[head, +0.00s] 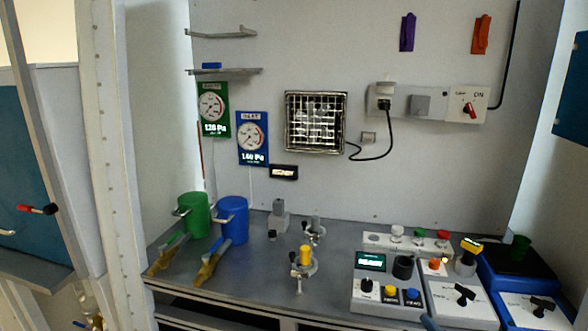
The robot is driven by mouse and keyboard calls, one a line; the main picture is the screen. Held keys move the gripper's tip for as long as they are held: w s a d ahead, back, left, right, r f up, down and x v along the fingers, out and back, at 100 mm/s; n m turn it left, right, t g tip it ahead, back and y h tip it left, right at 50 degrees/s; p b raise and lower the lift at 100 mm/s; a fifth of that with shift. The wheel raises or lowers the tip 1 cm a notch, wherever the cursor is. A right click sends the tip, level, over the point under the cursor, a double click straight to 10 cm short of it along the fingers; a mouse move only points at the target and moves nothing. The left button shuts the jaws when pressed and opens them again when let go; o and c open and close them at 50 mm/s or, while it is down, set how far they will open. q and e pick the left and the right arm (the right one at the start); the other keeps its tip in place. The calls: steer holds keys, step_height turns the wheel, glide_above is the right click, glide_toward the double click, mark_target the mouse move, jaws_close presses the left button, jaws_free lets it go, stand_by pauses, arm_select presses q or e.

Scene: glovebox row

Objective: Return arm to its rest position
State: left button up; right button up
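Neither of my grippers nor arms can be made out in the head view. The view shows a grey workbench (255,285) inside a white-walled enclosure. A green canister (195,216) and a blue canister (233,220) stand upright on its left part. Brass fittings with a green handle (168,258) and a blue handle (212,260) lie in front of them. A small stand with a yellow top (305,256) is at mid-bench.
Control boxes (388,290) with knobs and buttons fill the bench's right side. A blue scale-like unit (512,268) stands at far right. A white post (105,150) rises at left. Gauges (252,138), a grille (316,122) and a plugged cord (388,140) are on the back wall.

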steer(key=s+d+f+m+g+h, duration=0.45)
steer(key=s+f+m+g, duration=0.35)
steer(key=s, duration=0.4)
steer(key=s+f+m+g+y, duration=0.1)
steer(key=s+f+g, duration=0.15)
steer(key=s, duration=0.45)
steer(key=s+f+m+g+y, duration=0.1)
steer(key=s+f+g, duration=0.1)
steer(key=s+g, duration=0.35)
steer(key=w+f+t+y, duration=0.1)
steer(key=w+f+t, duration=0.4)
steer(key=f+t, duration=0.4)
steer(key=shift+w+d+f+t, duration=0.15)
steer(key=shift+f+t, duration=0.25)
steer(key=shift+f, duration=0.7)
